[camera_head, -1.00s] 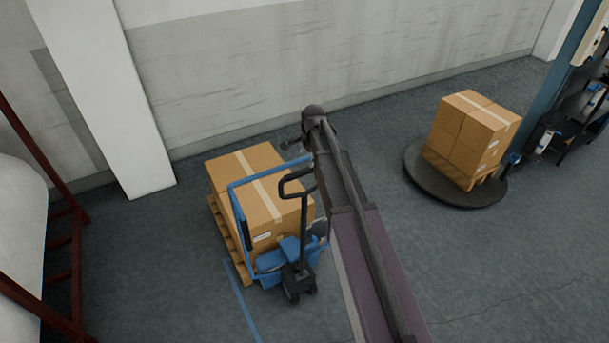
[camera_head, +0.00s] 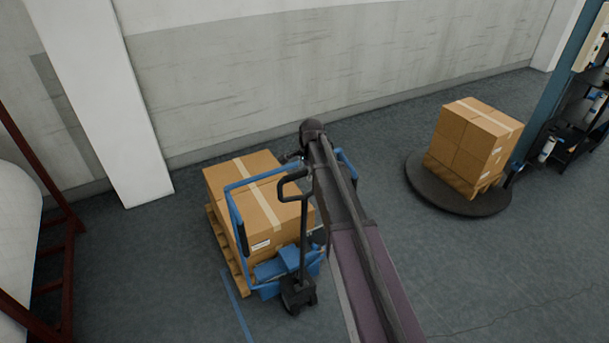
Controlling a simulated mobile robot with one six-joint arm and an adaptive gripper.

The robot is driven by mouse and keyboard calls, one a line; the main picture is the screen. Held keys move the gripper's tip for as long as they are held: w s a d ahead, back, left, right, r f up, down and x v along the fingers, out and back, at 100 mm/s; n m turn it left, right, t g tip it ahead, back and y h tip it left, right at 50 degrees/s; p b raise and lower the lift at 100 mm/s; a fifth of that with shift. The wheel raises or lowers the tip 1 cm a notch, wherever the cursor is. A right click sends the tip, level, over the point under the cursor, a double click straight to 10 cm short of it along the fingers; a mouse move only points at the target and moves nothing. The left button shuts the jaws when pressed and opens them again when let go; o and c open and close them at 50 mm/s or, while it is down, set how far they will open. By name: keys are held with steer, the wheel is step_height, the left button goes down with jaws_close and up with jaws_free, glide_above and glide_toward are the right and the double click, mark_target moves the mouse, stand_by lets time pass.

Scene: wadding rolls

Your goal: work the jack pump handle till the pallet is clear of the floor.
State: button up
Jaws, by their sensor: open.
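The blue pallet jack (camera_head: 290,262) stands at the near side of a wooden pallet (camera_head: 228,254) loaded with brown cartons (camera_head: 247,183). Its dark pump handle (camera_head: 304,237) stands nearly upright, with a loop grip (camera_head: 290,186) on top. My arm hides part of the jack's right side and the blue frame. I cannot tell whether the pallet touches the floor.
A round dark turntable (camera_head: 425,187) with stacked cartons (camera_head: 476,137) stands to the right, by a blue-green post (camera_head: 548,115) and a shelf (camera_head: 576,130). A dark red rack (camera_head: 68,260) stands at the left. A white pillar (camera_head: 125,150) and wall close the back.

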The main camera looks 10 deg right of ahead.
steer(key=shift+f, duration=0.15)
jaws_close()
steer(key=shift+a, duration=0.15)
steer(key=shift+s, duration=0.2)
